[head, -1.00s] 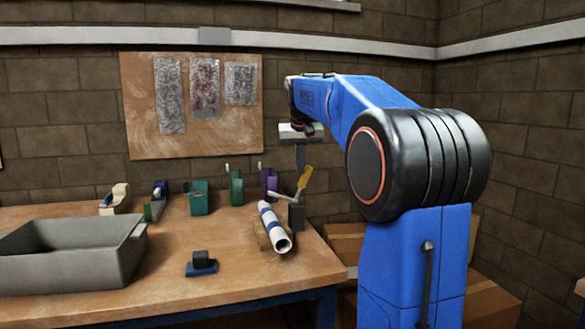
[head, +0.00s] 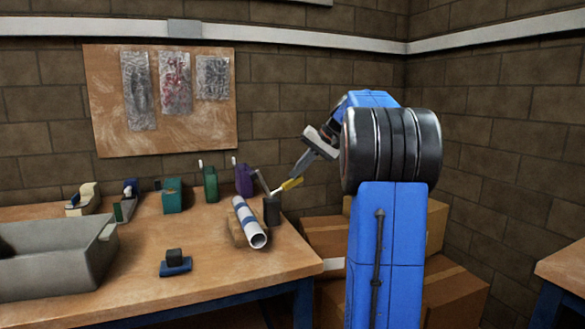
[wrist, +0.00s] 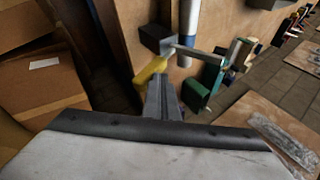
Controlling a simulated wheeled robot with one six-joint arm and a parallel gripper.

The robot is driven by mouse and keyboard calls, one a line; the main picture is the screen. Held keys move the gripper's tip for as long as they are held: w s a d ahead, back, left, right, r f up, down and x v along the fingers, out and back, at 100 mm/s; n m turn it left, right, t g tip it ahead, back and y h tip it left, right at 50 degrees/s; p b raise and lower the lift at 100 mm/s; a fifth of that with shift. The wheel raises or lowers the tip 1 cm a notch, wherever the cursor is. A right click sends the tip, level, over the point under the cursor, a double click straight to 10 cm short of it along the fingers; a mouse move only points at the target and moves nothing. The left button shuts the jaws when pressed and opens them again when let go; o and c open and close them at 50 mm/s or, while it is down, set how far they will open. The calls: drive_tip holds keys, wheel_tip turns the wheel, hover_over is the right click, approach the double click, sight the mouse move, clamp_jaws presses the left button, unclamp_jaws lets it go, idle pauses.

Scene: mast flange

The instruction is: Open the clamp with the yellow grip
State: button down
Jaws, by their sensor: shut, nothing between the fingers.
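The clamp's yellow grip (head: 291,184) sticks out low to the right of its dark base (head: 272,210), at the table's right back. The clamp's grey bar (head: 262,183) rises up and left from the base, clear of the white pipe. In the wrist view the yellow grip (wrist: 150,72) is left of the fingertips and the bar (wrist: 200,53) points right. My gripper (head: 295,174) is shut and empty, tilted down, its tips at the grip's upper side. They look to be touching or very near it.
The white pipe (head: 249,222) with blue bands lies beside the clamp. Purple (head: 243,180), green (head: 210,184) and teal (head: 172,196) items stand along the back. A grey bin (head: 50,262) is at left, a small blue block (head: 175,264) in front. Cardboard boxes (head: 440,290) stand right of the table.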

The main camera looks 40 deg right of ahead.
drive_tip(key=shift+s+d+f, duration=0.15)
drive_tip(key=shift+d+f, duration=0.2)
drive_tip(key=shift+f, duration=0.2)
drive_tip(key=shift+a+r, duration=0.15)
drive_tip(key=shift+r, duration=0.4)
drive_tip(key=w+a+r+v, duration=0.1)
drive_tip(key=v, duration=1)
drive_tip(key=shift+s+r, duration=0.15)
drive_tip(key=shift+r, duration=0.25)
drive_tip(key=shift+d, duration=0.1)
